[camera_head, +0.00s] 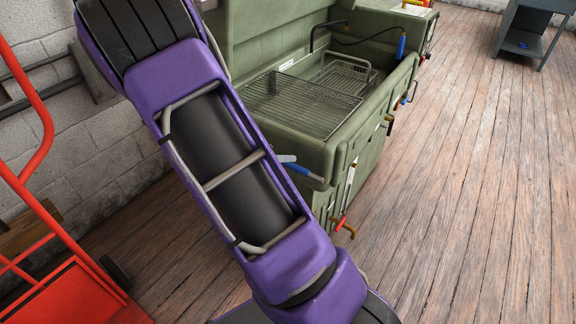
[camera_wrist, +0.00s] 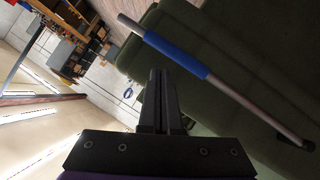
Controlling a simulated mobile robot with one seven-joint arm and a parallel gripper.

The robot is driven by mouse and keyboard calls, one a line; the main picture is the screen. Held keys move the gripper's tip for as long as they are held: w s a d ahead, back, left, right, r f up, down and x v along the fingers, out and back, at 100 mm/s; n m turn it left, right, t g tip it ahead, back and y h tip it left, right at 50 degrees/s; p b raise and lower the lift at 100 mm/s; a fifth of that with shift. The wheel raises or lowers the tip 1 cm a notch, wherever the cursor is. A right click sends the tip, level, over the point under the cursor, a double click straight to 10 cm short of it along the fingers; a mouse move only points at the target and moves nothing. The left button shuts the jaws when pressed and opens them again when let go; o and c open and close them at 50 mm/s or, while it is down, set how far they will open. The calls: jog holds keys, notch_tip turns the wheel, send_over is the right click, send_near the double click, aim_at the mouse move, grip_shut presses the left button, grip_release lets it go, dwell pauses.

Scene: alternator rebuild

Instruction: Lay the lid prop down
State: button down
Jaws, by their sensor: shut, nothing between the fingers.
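The lid prop, a grey rod with a blue sleeve (camera_wrist: 177,54), slants across the wrist view from upper left to lower right in front of a green panel. Its lower right end has a dark tip. My gripper (camera_wrist: 160,74) is shut and empty, with its fingers side by side. The sleeve is beyond and to the right of the fingertips, apart from them in the picture. In the head view, my arm hides the gripper and most of that area. A small blue piece (camera_head: 303,171) shows at the arm's edge; I cannot tell if it is the prop.
The green parts washer (camera_head: 316,150) stands with its lid raised, a wire rack (camera_head: 300,103) and a basket (camera_head: 345,75) inside. Valves stick out along its front. A red hand truck (camera_head: 62,287) stands at left.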

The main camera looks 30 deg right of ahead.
jog(key=s+a+r, duration=0.3)
jog(key=a+r, duration=0.4)
jog(key=a, duration=0.1)
jog(key=shift+p, duration=0.45)
jog(key=shift+r, duration=0.15)
